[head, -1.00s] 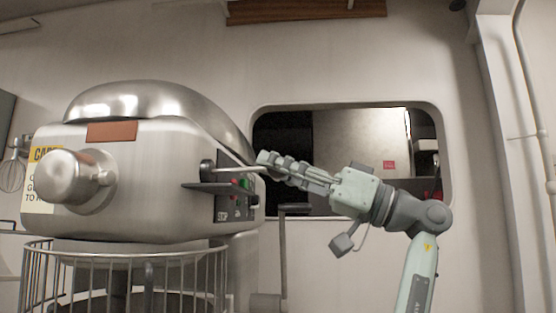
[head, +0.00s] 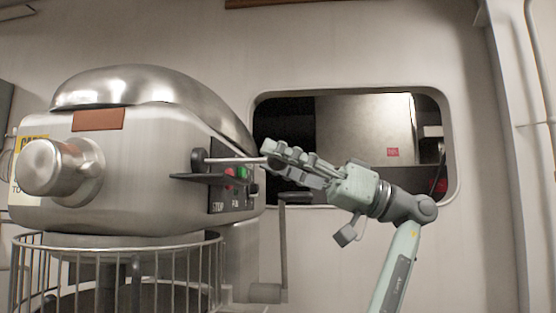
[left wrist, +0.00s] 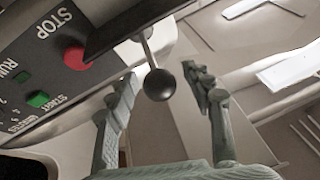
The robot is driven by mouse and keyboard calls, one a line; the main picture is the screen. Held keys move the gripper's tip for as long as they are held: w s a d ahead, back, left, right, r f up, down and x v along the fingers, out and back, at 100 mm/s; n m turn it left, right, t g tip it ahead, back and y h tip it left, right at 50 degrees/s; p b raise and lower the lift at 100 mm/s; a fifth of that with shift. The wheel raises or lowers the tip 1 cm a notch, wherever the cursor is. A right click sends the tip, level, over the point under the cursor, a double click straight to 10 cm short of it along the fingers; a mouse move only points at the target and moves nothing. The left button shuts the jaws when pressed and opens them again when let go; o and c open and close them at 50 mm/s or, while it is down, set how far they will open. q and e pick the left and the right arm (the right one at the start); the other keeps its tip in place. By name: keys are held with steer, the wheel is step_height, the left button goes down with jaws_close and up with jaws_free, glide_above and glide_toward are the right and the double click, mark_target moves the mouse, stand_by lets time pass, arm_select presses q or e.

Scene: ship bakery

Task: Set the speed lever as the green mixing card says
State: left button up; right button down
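The speed lever (head: 232,161) is a thin metal rod that sticks out to the right, about level, from the mixer's side in the head view. Its round black knob (left wrist: 159,84) shows in the left wrist view. My left gripper (head: 268,154) is at the lever's outer end. In the left wrist view its two fingers are apart, one on each side of the knob, with visible gaps, so it is open and not gripping. The speed marks by the lever are hidden or too small to read. No green mixing card is in view. My right gripper is out of view.
The steel mixer (head: 130,185) fills the left, with a wire guard (head: 120,270) below. Its panel has a red STOP button (left wrist: 75,58) and a green START button (left wrist: 38,99). A dark plate (head: 205,178) juts out beneath the lever. A crank handle (head: 283,240) hangs close below the gripper.

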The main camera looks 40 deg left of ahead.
arm_select(q)
steer(key=v, duration=1.2)
steer(key=shift+d, duration=0.1)
